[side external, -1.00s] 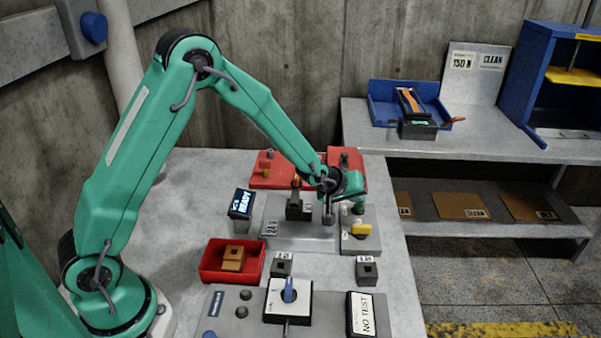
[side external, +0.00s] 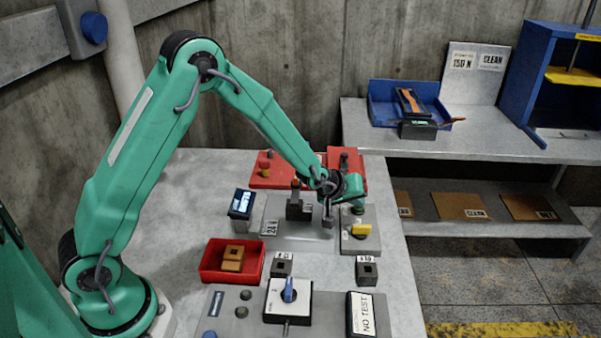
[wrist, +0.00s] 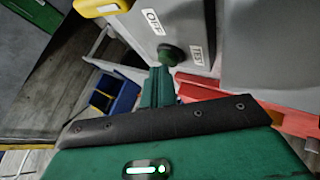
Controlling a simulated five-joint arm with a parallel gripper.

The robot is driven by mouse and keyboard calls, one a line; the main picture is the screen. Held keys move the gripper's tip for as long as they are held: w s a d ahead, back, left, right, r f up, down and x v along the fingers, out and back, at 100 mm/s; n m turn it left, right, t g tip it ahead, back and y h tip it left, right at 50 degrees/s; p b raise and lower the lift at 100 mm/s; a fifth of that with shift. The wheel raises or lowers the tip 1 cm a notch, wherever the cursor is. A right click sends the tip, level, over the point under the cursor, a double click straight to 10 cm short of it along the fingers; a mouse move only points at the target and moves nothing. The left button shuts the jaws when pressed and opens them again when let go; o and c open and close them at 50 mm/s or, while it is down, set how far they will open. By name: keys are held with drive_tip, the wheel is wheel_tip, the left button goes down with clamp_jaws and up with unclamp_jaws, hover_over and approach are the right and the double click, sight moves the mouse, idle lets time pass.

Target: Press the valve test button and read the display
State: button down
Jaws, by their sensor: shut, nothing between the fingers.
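The green valve test button (wrist: 172,54) sits on a grey panel beside a TEST label (wrist: 196,50) in the wrist view. It also shows as a small green knob in the side view (side external: 358,209). My gripper (wrist: 160,72) is shut and empty, its fingertips right at the button's edge; I cannot tell if they touch. In the side view my gripper (side external: 357,200) points down onto the button. The display (side external: 242,204) is a small tilted black screen left of the plate, lit with pale blue-white lines too small to read.
A yellow handle (side external: 362,229) sits on the same grey box, close to the button. A valve-like post (side external: 297,205) stands on the plate to its left. A red bin (side external: 206,272) and a blue-knobbed switch box (side external: 289,300) are in front.

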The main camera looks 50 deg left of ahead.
sight(355, 210)
idle(0.4)
drive_tip(key=shift+r, duration=0.85)
drive_tip(key=shift+r, duration=0.15)
drive_tip(key=shift+r, duration=2.4)
drive_tip(key=shift+s, duration=0.1)
